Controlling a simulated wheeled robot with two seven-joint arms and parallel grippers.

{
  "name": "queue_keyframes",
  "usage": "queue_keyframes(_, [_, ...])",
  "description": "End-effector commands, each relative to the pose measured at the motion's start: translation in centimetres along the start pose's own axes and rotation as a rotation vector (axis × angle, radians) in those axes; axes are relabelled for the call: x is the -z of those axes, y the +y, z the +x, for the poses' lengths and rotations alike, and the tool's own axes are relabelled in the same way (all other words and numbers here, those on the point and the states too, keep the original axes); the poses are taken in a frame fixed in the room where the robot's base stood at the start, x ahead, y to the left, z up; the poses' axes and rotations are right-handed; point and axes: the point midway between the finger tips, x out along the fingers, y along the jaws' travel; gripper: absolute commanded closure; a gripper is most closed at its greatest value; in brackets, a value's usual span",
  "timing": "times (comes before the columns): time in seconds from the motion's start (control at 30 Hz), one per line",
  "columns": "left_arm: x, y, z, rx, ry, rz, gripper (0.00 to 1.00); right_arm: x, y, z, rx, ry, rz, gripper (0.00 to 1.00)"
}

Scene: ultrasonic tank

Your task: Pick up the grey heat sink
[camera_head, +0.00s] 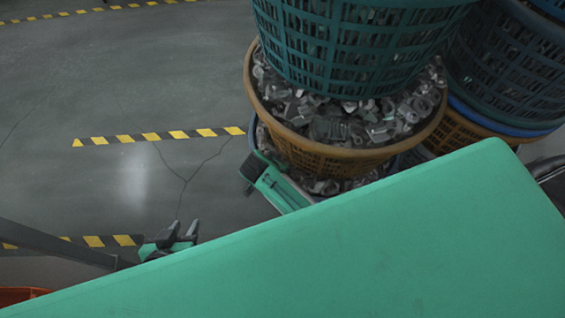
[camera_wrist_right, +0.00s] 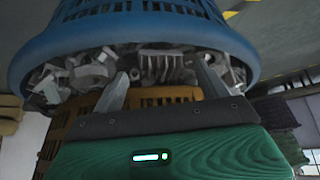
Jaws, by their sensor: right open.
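A grey finned piece, which looks like the grey heat sink (camera_wrist_right: 160,63), lies among metal parts in a blue-rimmed basket (camera_wrist_right: 110,32) in the right wrist view. My right gripper (camera_wrist_right: 163,78) is open, with one finger on each side of the finned piece in the picture. I cannot tell whether they touch it. In the head view I cannot pick out the heat sink for sure. My left gripper (camera_head: 181,231) shows low at the left, open and empty over the floor, far from the baskets.
An orange basket (camera_head: 297,143) full of metal parts stands in the blue-rimmed one, with a teal basket (camera_head: 360,45) on top. More stacked baskets (camera_head: 500,70) stand at the right. The floor (camera_head: 90,95) at the left is open, with yellow-black stripes (camera_head: 160,137).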

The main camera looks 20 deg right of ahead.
Motion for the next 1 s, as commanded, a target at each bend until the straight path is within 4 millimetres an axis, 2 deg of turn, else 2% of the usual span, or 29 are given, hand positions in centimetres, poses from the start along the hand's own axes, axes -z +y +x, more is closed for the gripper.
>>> queue_keyframes(0.43, [0.35,0.79,0.49,-0.020,0.065,-0.002,0.66,-0.62,-0.03,0.13,0.000,0.000,0.001,0.24])
queue_keyframes(0.47, [0.35,0.79,0.49,-0.020,0.064,-0.002,0.66,-0.62,-0.02,0.13,0.000,0.000,0.001,0.26])
queue_keyframes(0.7, [0.34,0.77,0.50,-0.020,0.064,-0.002,0.66,-0.61,-0.02,0.15,0.000,0.000,0.001,0.71])
queue_keyframes(1.0, [0.35,0.75,0.47,-0.020,0.062,-0.001,0.66,-0.54,-0.03,0.12,0.000,0.000,0.001,0.71])
